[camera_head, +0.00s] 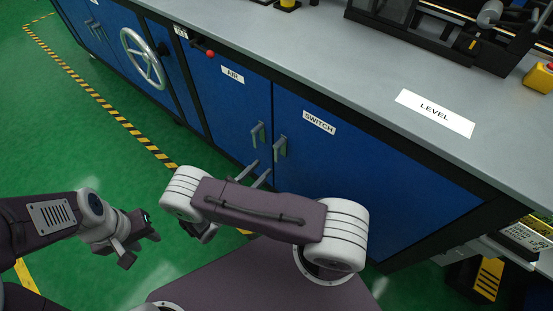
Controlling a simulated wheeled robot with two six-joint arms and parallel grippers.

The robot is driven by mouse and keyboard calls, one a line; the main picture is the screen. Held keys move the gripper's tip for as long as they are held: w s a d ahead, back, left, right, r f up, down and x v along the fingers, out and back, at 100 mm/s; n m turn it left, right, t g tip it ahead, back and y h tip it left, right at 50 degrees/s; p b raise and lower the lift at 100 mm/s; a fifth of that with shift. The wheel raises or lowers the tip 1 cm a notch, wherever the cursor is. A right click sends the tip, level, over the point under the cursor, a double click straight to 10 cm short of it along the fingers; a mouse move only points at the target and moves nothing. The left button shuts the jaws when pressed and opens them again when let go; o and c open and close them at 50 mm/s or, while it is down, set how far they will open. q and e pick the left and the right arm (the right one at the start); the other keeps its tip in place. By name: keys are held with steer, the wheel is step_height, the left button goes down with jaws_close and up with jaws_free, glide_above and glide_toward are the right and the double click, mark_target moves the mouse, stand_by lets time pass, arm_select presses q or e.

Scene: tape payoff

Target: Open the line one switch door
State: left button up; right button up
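The blue switch door (365,170), with a white SWITCH label (319,122), is shut, flush with the cabinet front. Its grey bar handle (280,146) stands at the door's upper left edge. My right gripper (257,172) is just below and left of this handle, partly hidden behind my own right arm. Its two fingers show apart, with nothing seen between them. Any contact with the handle cannot be made out. My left gripper (141,245) is open and empty over the green floor at the left, well away from the door.
The blue AIR door (225,105) is shut beside the switch door, its handle (257,133) close by. A handwheel (143,58) and a red knob (210,53) are further left. The grey worktop (370,75) overhangs the doors.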

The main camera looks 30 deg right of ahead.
mark_target(275, 155)
steer(key=b+x, duration=0.2)
steer(key=x, duration=0.6)
steer(key=shift+s+f, duration=0.1)
steer(key=shift+d, duration=0.4)
jaws_close()
stand_by(0.7)
